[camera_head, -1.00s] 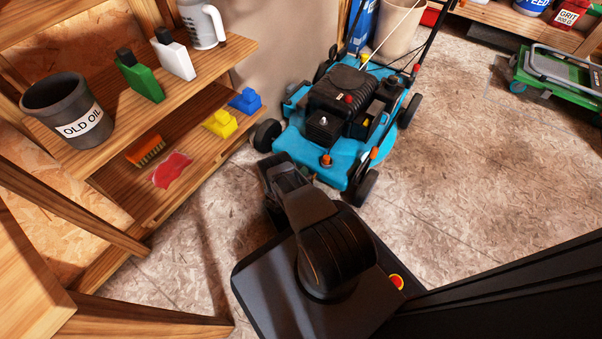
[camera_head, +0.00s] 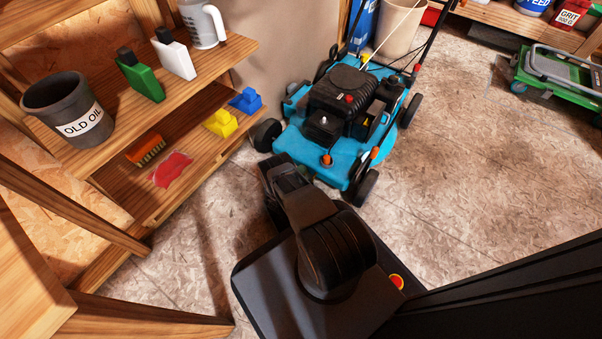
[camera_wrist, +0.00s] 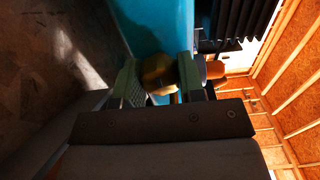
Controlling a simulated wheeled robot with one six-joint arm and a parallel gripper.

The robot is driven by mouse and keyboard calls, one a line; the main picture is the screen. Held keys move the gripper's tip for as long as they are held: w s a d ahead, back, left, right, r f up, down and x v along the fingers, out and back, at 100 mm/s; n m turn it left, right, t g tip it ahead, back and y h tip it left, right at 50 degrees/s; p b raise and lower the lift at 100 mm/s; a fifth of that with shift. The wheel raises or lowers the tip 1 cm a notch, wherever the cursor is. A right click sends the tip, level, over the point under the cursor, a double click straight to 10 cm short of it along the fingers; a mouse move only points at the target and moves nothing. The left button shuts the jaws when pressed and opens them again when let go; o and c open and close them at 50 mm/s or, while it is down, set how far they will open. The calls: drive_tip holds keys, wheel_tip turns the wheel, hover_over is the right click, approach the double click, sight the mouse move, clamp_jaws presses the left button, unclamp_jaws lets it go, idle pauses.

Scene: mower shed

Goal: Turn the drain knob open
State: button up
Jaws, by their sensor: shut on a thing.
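The blue mower (camera_head: 300,150) stands on the floor ahead of my arm in the head view. In the wrist view its blue deck (camera_wrist: 162,25) fills the top middle. A yellowish drain knob (camera_wrist: 157,70) sits at the side of the deck. My gripper (camera_wrist: 160,80) has its two green-padded fingers on either side of the knob and is shut on it. The knob's stem and its exact turn angle are too dark to make out. In the head view my own arm hides the gripper and the knob.
A wooden shelf (camera_head: 205,78) at the left holds an old oil pot (camera_head: 68,108), green and white bottles, a brush, a red rag and yellow and blue pieces. A green wheeled item (camera_head: 556,80) stands far right.

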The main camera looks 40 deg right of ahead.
idle(0.4)
drive_tip(key=o, duration=0.9)
drive_tip(key=shift+a, duration=0.1)
drive_tip(key=p+v, duration=0.2)
drive_tip(key=v, duration=1.1)
drive_tip(key=shift+s+a, duration=0.15)
drive_tip(key=shift+a, duration=0.15)
